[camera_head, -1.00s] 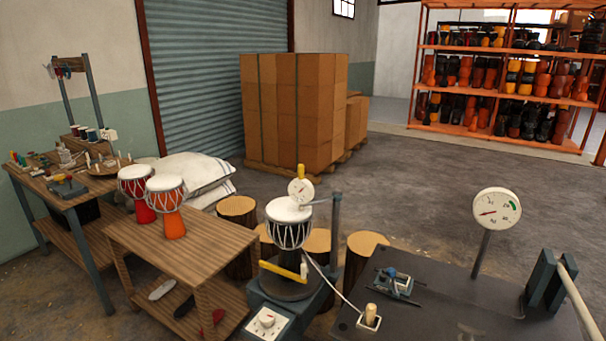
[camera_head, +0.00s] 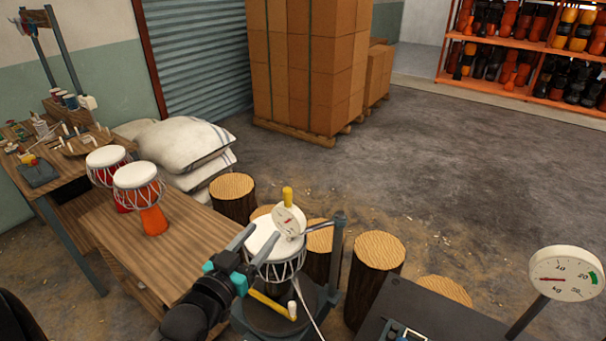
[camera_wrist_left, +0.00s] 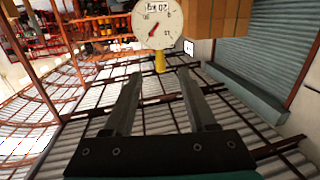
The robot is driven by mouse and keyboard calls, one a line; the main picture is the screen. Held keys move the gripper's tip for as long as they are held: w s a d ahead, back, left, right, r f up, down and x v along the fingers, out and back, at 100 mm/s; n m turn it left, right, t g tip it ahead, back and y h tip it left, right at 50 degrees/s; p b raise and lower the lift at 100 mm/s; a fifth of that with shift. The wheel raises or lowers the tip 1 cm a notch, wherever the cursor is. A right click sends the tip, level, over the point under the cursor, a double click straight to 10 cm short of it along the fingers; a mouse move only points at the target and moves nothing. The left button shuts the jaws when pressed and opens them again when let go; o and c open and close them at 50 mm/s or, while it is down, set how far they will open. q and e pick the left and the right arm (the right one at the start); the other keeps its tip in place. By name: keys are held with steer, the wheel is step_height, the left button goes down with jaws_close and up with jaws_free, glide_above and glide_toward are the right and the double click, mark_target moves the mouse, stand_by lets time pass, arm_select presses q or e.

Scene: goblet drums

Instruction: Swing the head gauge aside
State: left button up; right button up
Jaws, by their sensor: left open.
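The head gauge (camera_head: 289,221) is a round white dial with a red needle and a yellow knob (camera_head: 287,196) on top. It hangs over the white-headed goblet drum (camera_head: 262,241) from an arm on a grey post (camera_head: 337,250). My left gripper (camera_head: 267,232) is open beside the gauge, its fingers pointing up toward it over the drum. In the left wrist view the dial (camera_wrist_left: 157,24) lies beyond the open fingers (camera_wrist_left: 161,78), with the yellow knob near the gap between the tips. I see no contact. My right gripper is not in view.
A yellow-handled bar (camera_head: 270,304) is low beside the drum. Two drums (camera_head: 140,197) stand on the wooden bench (camera_head: 185,245) at left. Log stools (camera_head: 377,262) stand behind the post. A scale dial (camera_head: 563,274) rises over the dark table at right.

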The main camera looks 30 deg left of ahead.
arm_select(q)
steer(key=w+a+r, duration=0.1)
steer(key=w+r, duration=0.1)
steer(key=w, duration=1.3)
steer(key=shift+w+a+t, duration=0.15)
steer(key=shift+w+t, duration=0.15)
steer(key=shift+r, duration=0.1)
steer(key=shift+c, duration=0.3)
jaws_close()
stand_by(0.7)
